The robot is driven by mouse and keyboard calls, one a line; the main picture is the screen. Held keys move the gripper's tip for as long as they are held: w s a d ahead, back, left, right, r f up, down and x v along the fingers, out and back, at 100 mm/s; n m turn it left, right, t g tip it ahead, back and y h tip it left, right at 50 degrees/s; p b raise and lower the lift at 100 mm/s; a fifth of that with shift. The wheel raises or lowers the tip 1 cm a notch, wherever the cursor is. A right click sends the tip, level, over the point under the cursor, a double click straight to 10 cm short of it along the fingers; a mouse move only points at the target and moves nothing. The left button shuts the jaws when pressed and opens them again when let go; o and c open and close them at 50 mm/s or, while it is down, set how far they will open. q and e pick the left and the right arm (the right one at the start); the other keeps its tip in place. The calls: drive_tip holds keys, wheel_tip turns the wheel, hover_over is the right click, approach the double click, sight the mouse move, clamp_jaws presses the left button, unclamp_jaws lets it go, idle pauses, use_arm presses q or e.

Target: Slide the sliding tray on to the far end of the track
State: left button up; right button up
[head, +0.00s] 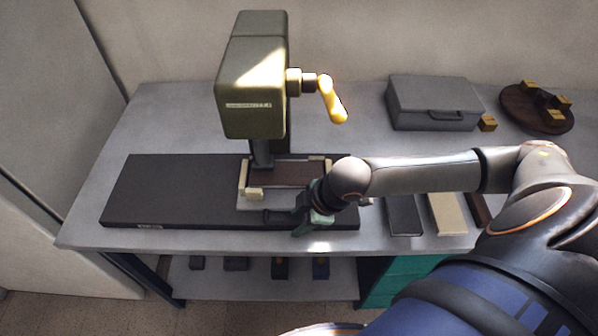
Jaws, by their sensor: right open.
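The sliding tray (246,203) is a light grey plate with cream corner pieces. It holds a dark brown panel (290,171) and sits on the right part of the long dark track (165,192). A dark handle (276,216) sticks out along the tray's front edge. My right gripper (308,221) is open at the right end of this handle, in front of the tray. Its wrist hides the tray's front right corner; whether the fingers touch the handle cannot be told. My left gripper is not in view.
An olive press (252,90) with a yellow crank (331,100) stands over the tray's left part. The track's left half is bare. A grey case (432,102) and a round brown stand (537,107) are at the back right. Flat bars (402,215) lie right of the track.

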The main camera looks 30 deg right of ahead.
drive_tip(key=shift+r, duration=0.1)
drive_tip(key=p+v, duration=0.1)
drive_tip(key=v, duration=1.1)
drive_tip(key=shift+r+p, duration=0.15)
drive_tip(key=shift+p, duration=0.25)
drive_tip(key=shift+s+d, duration=0.1)
